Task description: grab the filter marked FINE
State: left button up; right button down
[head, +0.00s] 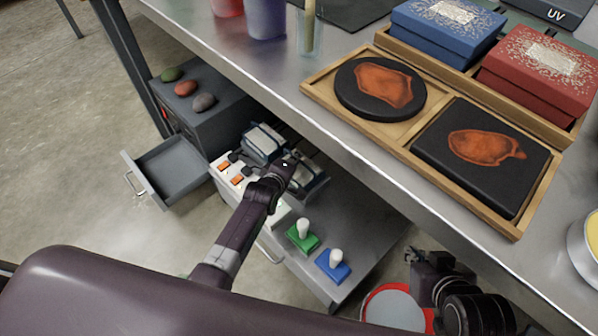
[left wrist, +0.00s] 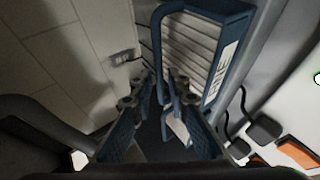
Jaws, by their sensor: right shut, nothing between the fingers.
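In the left wrist view a blue filter with a pleated grey face carries a white label reading FINE (left wrist: 222,72). Its blue loop handle (left wrist: 163,50) stands out from the frame. My left gripper (left wrist: 162,85) is open, with the handle between or just beyond its fingertips; I cannot tell whether they touch. In the head view my left gripper (head: 291,160) is at the blue-framed filters in the white unit under the table, and covers part of them. One filter (head: 264,141) shows behind it, its label unreadable there. My right gripper (head: 418,256) is shut and empty at the lower right.
The steel table (head: 350,150) overhangs close to my left arm. On it are a wooden tray (head: 513,230) with two black pieces, a blue box (head: 445,30) and a red box (head: 538,75). A grey drawer (head: 175,170) stands open. Green (head: 303,240) and blue (head: 332,268) blocks sit on the lower surface.

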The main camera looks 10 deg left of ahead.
pick_arm(q)
jog(key=shift+w+f, duration=0.1)
pick_arm(e)
jog(key=shift+w+a+r, duration=0.1)
jog(key=shift+w+r, duration=0.1)
jog(key=shift+w, duration=0.1)
pick_arm(q)
grip_shut()
pick_arm(e)
jog(key=shift+s, duration=0.1)
